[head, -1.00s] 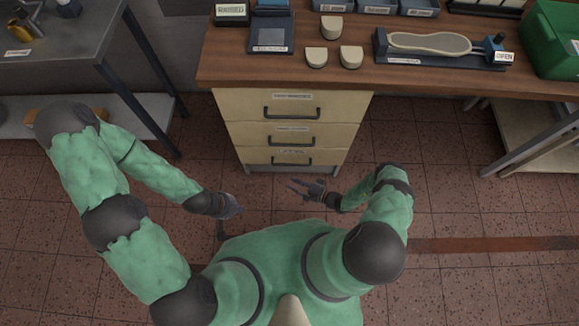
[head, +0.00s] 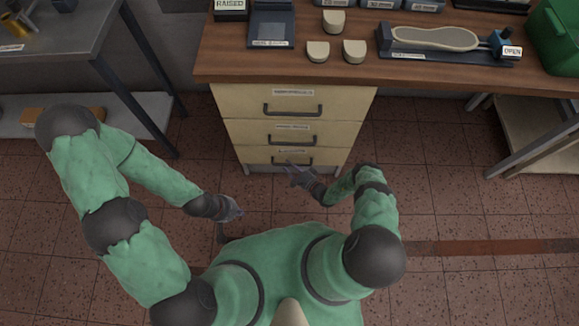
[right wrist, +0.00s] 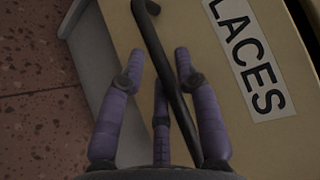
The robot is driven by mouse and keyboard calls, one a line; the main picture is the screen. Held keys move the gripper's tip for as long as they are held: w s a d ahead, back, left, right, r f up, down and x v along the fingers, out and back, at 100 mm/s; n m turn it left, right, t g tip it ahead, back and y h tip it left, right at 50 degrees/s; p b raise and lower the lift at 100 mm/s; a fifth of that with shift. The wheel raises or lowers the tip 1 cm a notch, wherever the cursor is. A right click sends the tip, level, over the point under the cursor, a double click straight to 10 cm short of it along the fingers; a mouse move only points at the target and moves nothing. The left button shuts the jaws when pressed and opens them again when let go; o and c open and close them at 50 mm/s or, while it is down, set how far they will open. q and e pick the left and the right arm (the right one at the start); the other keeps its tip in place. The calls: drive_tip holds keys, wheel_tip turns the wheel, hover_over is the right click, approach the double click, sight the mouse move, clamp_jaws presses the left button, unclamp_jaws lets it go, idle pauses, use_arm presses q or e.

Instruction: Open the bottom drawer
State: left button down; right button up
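The bottom drawer (head: 258,155) is the lowest of three cream drawers under the wooden bench and looks shut. Its dark bar handle (head: 276,161) is partly covered by my right gripper (head: 295,172) in the head view. In the right wrist view the drawer front (right wrist: 215,100) carries a label (right wrist: 245,60) reading "LACES". The handle (right wrist: 158,40) runs between the spread fingers of my right gripper (right wrist: 159,62), which is open. I cannot tell whether the fingers touch the bar. My left gripper (head: 232,210) hangs low, away from the drawers; its finger opening is unclear.
The middle drawer (head: 240,132) and top drawer (head: 235,100) above are shut. A grey metal table (head: 85,45) stands at the left, and a rack (head: 545,130) at the right. The tiled floor before the drawers is clear apart from my arms.

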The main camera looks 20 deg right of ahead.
use_arm(q)
drive_tip(key=shift+f, duration=0.1)
use_arm(e)
drive_tip(key=shift+w+a, duration=0.15)
drive_tip(key=shift+w, duration=0.2)
drive_tip(key=shift+c, duration=0.3)
clamp_jaws()
